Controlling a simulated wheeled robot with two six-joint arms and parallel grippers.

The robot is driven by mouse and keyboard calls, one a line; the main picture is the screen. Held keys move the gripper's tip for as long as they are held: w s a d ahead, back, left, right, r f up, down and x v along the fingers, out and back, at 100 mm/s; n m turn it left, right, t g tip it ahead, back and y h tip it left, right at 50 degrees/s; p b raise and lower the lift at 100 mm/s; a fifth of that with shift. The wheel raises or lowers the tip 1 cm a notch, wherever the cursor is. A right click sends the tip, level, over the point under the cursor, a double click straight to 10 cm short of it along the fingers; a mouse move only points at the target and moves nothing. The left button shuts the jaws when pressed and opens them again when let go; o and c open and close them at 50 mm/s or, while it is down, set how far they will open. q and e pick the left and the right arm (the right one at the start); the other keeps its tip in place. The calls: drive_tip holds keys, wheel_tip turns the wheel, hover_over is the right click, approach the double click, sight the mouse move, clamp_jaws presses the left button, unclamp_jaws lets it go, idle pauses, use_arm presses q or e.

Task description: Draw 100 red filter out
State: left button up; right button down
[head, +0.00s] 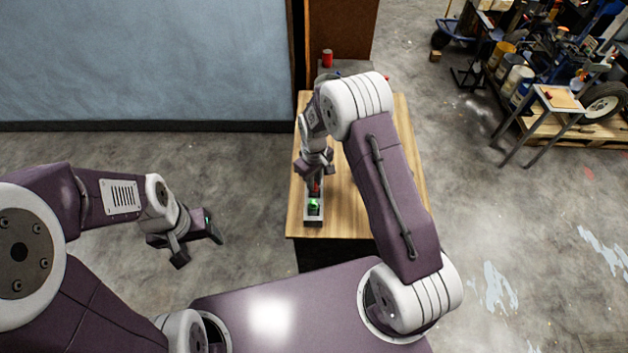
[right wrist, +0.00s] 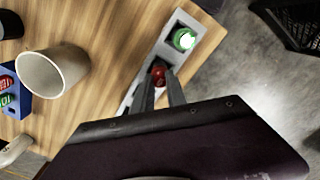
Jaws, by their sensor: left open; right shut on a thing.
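A grey filter rack (head: 313,219) stands near the left front edge of the wooden table (head: 410,150). It also shows in the right wrist view (right wrist: 184,16). A green filter (right wrist: 185,39) sits in one end of it; it is also in the head view (head: 313,206). The red filter (right wrist: 158,73) is at the rack's middle, between the fingertips of my right gripper (right wrist: 161,82), which is shut on it. I cannot tell whether the red filter is still seated; any number on it is unreadable. My left gripper (head: 198,247) is open and empty, over the floor left of the table.
A beige cup (right wrist: 52,72) and a blue holder (right wrist: 8,108) with red and green pieces stand on the table beside the rack. A black crate (right wrist: 292,22) is beyond the table edge. A red can (head: 327,57) stands behind the table. Floor at the left is clear.

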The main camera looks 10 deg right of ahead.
drive_tip(key=shift+r+p, duration=0.55)
drive_tip(key=shift+r, duration=0.1)
drive_tip(key=shift+r+p, duration=2.7)
drive_tip(key=shift+r, duration=0.75)
